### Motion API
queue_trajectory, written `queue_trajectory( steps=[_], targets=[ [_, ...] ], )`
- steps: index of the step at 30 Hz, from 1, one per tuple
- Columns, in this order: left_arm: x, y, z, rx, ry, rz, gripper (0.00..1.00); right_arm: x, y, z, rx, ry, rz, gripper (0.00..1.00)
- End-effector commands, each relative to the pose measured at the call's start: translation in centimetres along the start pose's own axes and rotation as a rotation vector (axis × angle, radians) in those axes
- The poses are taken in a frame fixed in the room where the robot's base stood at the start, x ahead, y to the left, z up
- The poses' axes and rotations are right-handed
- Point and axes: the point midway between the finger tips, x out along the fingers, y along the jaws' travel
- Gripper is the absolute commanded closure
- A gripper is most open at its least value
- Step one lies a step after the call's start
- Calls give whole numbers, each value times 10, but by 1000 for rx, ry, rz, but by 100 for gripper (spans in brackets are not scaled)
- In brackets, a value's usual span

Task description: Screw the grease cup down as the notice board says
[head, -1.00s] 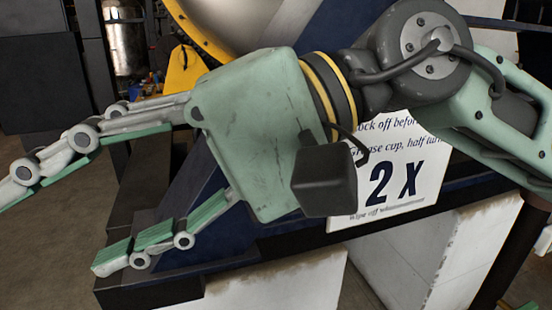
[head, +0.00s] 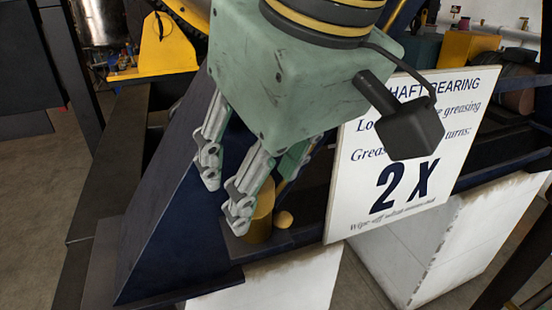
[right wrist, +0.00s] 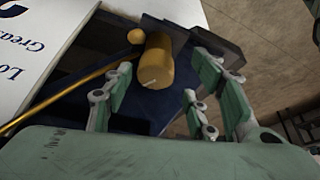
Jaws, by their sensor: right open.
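The grease cup (head: 259,222) is a brass-coloured cylinder on a dark ledge at the foot of the blue frame. In the right wrist view the cup (right wrist: 157,62) lies ahead, between the lines of my spread fingers. My right gripper (head: 226,192) is open and empty, pointing down; its fingers partly hide the cup in the head view. I cannot tell whether a finger touches it. The white notice board (head: 395,160) reads shaft bearing, lock off before greasing, grease cup, half turns: 2 X, then a small wipe-off line. My wrist covers part of it. My left gripper is out of view.
A small brass ball (head: 284,220) sits beside the cup. A thin brass rod (right wrist: 65,98) runs near the notice board in the right wrist view. The sloping blue frame (head: 165,225) stands close left of the gripper. White blocks (head: 440,240) support the ledge below.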

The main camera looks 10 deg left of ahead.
Motion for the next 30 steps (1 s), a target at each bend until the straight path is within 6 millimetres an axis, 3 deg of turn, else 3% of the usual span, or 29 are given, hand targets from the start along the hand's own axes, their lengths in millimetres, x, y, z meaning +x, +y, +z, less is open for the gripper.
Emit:
queue_trajectory(
  steps=[6, 15, 30],
  targets=[
    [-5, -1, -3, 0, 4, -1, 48, 23, 0, 0, 2, -1, 0, 48],
    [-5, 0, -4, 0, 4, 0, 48, 27, 0, 0, 2, 0, -1, 48],
    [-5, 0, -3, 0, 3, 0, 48, 27, 1, 0, 3, 0, 0, 90]
  ],
)
